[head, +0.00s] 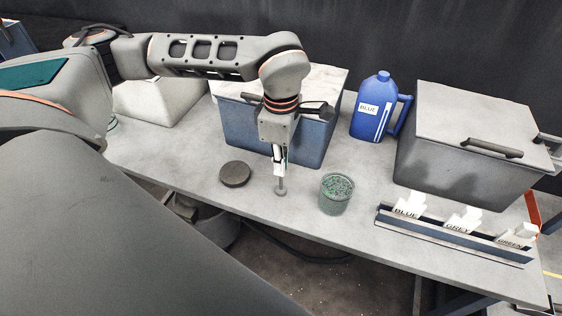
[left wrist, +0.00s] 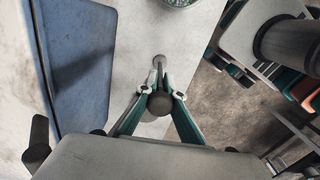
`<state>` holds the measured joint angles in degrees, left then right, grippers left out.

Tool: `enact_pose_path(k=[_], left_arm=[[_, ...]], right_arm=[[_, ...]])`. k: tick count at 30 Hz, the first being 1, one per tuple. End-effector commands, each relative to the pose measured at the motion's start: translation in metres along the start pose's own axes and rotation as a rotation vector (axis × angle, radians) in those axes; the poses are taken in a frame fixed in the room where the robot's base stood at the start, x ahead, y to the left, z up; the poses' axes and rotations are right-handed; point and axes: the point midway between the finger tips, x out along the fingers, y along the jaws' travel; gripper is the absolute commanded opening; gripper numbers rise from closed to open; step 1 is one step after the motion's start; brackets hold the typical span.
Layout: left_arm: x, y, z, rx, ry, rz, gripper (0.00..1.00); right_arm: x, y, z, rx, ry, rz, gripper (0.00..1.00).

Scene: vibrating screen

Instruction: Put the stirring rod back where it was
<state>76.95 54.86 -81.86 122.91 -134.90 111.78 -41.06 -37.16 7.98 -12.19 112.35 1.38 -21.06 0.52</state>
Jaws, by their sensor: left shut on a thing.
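My left gripper (head: 280,164) points down over the front of the table, shut on the stirring rod (head: 281,188). The rod is grey and upright, with a small round foot at or just above the tabletop; I cannot tell if it touches. In the left wrist view my left gripper (left wrist: 160,90) has its teal fingers closed around the rod, with its dark round knob (left wrist: 161,104) nearest the camera and its foot beyond the fingertips. A glass of green granules (head: 336,194) stands to the right of the rod, apart from it. My right gripper is not in view.
A dark round disc (head: 235,174) lies left of the rod. A lidded blue bin (head: 240,125) is behind, with a blue jug (head: 374,105) and a lidded grey bin (head: 440,160) to its right. A rack (head: 450,238) with labelled cards stands front right. The table's front edge is close.

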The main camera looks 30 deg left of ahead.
Motion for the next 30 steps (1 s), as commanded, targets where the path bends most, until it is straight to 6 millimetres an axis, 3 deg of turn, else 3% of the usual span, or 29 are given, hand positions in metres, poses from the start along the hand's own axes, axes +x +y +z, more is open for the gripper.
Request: enact_pose_path(k=[8,9,11,23,30], left_arm=[[0.003,0.0,0.0,0.001,0.0,0.0,0.0],[0.003,0.0,0.0,0.001,0.0,0.0,0.13],[0.002,0.0,0.0,0.001,0.0,0.001,0.24],[-0.003,0.0,0.0,0.0,-0.001,0.001,0.24],[-0.04,0.001,0.001,0.001,-0.003,0.006,0.24]], right_arm=[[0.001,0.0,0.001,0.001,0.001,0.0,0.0],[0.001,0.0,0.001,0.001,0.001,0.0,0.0],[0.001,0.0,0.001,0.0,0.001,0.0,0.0],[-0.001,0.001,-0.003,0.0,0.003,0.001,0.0],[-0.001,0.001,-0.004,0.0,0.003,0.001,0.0]])
